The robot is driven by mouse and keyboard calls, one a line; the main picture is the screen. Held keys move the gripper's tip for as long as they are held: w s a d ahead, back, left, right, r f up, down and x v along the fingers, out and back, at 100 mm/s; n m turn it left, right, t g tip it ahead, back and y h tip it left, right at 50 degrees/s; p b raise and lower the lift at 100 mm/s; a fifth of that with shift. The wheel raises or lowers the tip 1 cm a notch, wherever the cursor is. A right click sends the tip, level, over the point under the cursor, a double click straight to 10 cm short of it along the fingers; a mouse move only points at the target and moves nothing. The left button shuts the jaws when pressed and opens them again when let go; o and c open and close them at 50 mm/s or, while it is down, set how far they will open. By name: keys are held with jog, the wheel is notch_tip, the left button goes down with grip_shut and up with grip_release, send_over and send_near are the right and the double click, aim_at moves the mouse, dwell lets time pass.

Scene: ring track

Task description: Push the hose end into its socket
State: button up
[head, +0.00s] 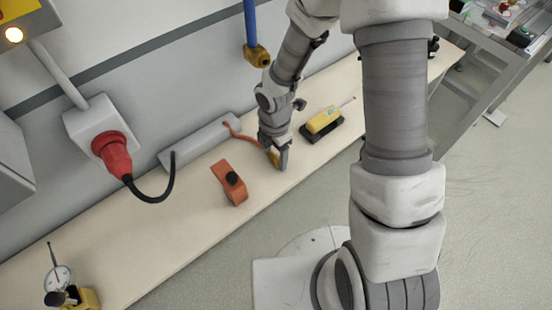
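An orange-red hose (242,137) comes out of the grey box on the bench and runs right to my gripper. My gripper (277,163) points down, low over the bench, at the hose's end. A small brass-yellow piece (275,157) shows at its fingers and looks like the hose end. The fingers are too small and too covered to tell whether they are closed on it. A blue pipe (250,22) comes down in front of the wall, left of and above my gripper. Its brass fitting (257,55) at the lower end may be the socket; its opening cannot be made out.
The grey box (200,142) lies along the wall. A red plug (112,152) with a black cable sits in a wall outlet. An orange block (230,183) with a black knob, a yellow device (322,120) and a dial gauge (58,278) stand on the bench (140,250).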

aim_at(275, 156)
jog(key=c, duration=0.6)
jog(key=shift+r, duration=0.55)
notch_tip(275, 156, up, 3)
jog(key=shift+r+p, duration=0.1)
jog(key=shift+p, duration=0.6)
jog(key=s+d+r+p, duration=0.2)
jog(key=d+r, duration=0.1)
jog(key=d, duration=0.2)
jog(key=s+d+r+p, duration=0.1)
jog(key=s+d+r, duration=0.2)
jog(key=d, duration=0.2)
jog(key=shift+s+d+r+p, duration=0.2)
jog(key=shift+s+r+p, duration=0.05)
jog(key=shift+r+p, duration=0.1)
jog(key=shift+w, duration=0.1)
